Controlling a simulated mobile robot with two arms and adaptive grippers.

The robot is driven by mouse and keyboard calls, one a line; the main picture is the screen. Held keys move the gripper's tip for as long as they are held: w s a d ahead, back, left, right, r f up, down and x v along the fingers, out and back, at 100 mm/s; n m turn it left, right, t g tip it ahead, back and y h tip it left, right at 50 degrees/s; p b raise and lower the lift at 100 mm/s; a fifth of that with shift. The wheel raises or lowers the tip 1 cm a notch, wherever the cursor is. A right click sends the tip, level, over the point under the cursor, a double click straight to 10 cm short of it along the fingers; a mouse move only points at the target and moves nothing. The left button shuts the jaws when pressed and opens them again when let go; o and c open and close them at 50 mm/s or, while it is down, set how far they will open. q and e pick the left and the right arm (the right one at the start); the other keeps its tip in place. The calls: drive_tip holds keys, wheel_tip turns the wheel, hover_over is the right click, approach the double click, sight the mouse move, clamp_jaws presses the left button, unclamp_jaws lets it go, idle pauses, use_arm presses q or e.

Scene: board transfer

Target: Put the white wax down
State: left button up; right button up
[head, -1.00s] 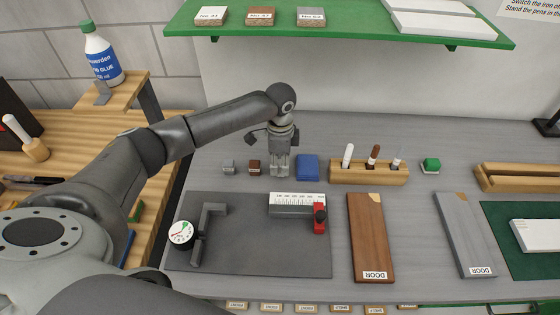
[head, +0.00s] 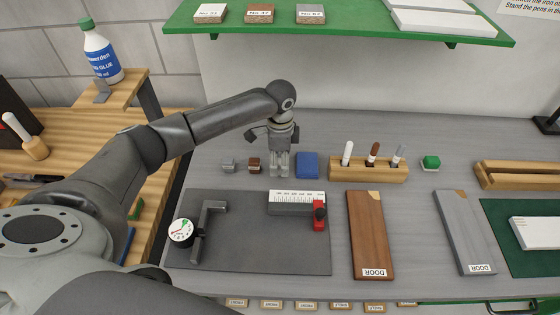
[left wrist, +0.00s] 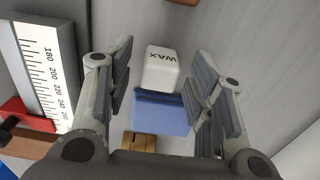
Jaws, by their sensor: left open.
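The white wax (left wrist: 162,67), a small block lettered WAX, shows in the left wrist view between the spread fingers of my left gripper (left wrist: 163,92). Clear gaps show between the block and the fingers on both sides. It appears to stand on the grey bench, beside a blue block (left wrist: 160,112). In the head view my left gripper (head: 279,165) points down at the bench, left of the blue block (head: 307,165), and the white wax cannot be made out there. My right gripper is not in view.
A grey block (head: 228,165) and a brown block (head: 254,165) stand left of the gripper. A wooden pen holder (head: 368,172) stands to the right. A dark mat (head: 262,248) with a ruler (head: 297,200) lies in front.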

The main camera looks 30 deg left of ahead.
sight(280, 161)
use_arm(q)
wheel_tip(280, 161, up, 12)
drive_tip(key=b, duration=0.2)
drive_tip(key=shift+f, duration=0.15)
idle(0.6)
